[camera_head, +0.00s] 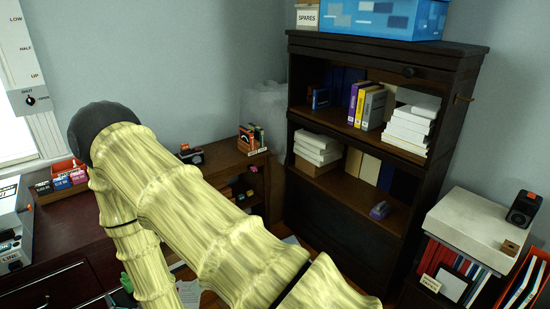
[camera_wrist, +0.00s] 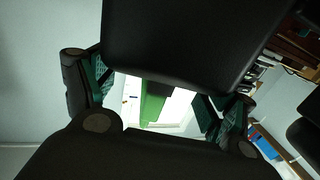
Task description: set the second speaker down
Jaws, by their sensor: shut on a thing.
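My gripper (camera_wrist: 155,92) shows in the wrist view with one green-padded finger at each side. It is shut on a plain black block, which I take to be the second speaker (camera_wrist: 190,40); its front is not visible. In the head view my own pale arm covers the middle, and I cannot make out the gripper or the held block. Another small black speaker (camera_head: 523,208) stands upright on the white box (camera_head: 475,228) at the right, apart from my arm.
A dark bookcase (camera_head: 388,52) with books and white boxes stands at the back. A low brown shelf (camera_head: 227,163) is behind my arm. A dark desk (camera_head: 68,236) is at left.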

